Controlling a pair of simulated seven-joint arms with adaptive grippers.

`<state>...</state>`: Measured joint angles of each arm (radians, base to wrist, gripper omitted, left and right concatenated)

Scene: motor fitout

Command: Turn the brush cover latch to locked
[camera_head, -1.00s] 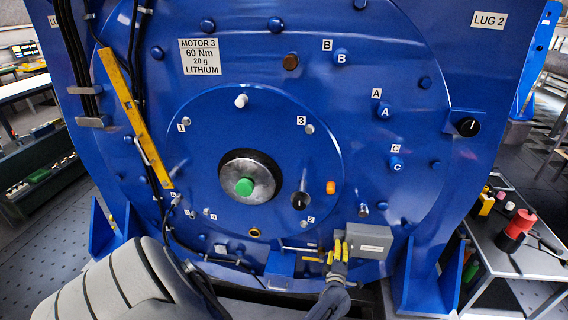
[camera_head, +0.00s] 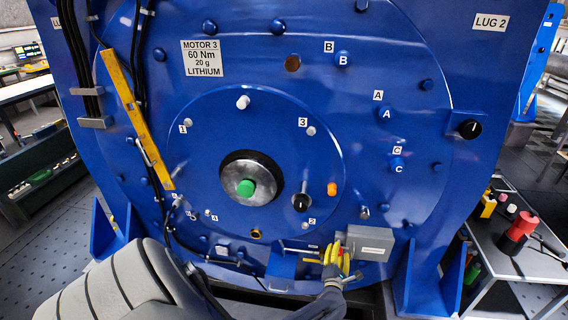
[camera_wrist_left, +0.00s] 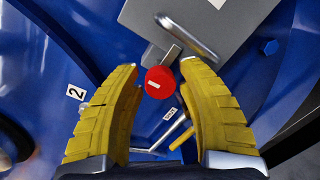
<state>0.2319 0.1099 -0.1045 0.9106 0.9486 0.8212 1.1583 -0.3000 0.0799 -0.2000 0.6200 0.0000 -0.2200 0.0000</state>
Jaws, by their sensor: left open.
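The grey brush cover box (camera_head: 370,243) is on the lower right of the blue motor face; it also fills the top of the left wrist view (camera_wrist_left: 200,28). At its lower edge are a metal bar handle (camera_wrist_left: 188,37) and a small grey tab, beside a round red knob (camera_wrist_left: 159,82) with a white mark. I take the knob for the latch, but cannot tell its setting. My left gripper (camera_head: 337,255) is open, its yellow fingers on either side of the knob in the wrist view (camera_wrist_left: 160,85). Contact cannot be seen. My right gripper is out of view.
A label "2" (camera_wrist_left: 76,93), rods and a small yellow piece show near the fingers. A side table (camera_head: 520,255) holding tools stands at the right.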

